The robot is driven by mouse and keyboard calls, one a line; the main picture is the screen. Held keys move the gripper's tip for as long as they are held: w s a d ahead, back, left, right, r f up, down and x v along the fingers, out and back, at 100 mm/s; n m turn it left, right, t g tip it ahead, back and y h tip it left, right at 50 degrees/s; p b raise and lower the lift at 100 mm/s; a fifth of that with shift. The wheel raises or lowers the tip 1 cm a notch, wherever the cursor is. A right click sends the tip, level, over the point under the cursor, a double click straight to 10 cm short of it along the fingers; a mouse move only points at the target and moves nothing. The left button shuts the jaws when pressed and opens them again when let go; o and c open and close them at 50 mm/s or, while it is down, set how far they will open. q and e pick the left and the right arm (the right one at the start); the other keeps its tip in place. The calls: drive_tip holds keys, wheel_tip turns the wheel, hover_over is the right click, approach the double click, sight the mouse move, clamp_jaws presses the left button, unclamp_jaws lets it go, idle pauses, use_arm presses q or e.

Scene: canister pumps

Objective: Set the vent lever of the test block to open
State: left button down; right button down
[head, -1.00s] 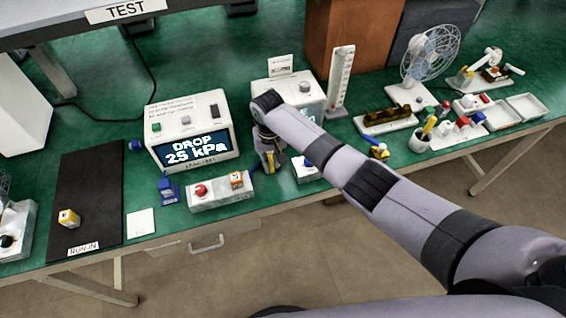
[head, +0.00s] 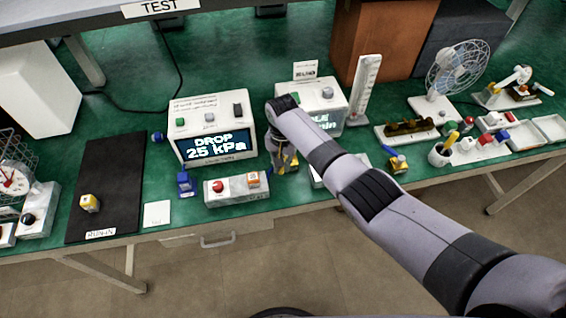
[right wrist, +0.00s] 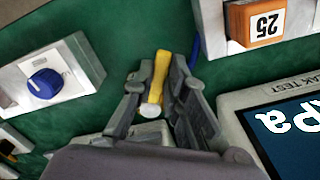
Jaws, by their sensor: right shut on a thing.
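My right gripper (head: 284,164) is low over the bench, in the gap between two white blocks. In the right wrist view its fingers are shut on a yellow handle (right wrist: 159,76) with a pale rounded end. I take the handle for the vent lever, but its base and the test block under it are hidden by the gripper, so its setting cannot be read. The white block with a red knob and an orange cube marked 25 (right wrist: 258,24) is beside the gripper. My left gripper is not in view.
The leak tester (head: 212,128) reads "DROP 25 kPa" behind the red-knob block (head: 237,198). A white block with a blue knob (right wrist: 44,83) is on the gripper's other side. A second display box (head: 334,99) stands behind my arm. A black run-in mat (head: 108,180) lies left.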

drive_tip(key=shift+w, duration=0.1)
drive_tip(key=c, duration=1.6)
unclamp_jaws()
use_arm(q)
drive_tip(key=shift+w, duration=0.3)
use_arm(e)
drive_tip(key=shift+r, duration=0.15)
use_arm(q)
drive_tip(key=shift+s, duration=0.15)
use_arm(e)
wheel_tip(320, 180, up, 12)
drive_tip(key=shift+f, duration=0.2)
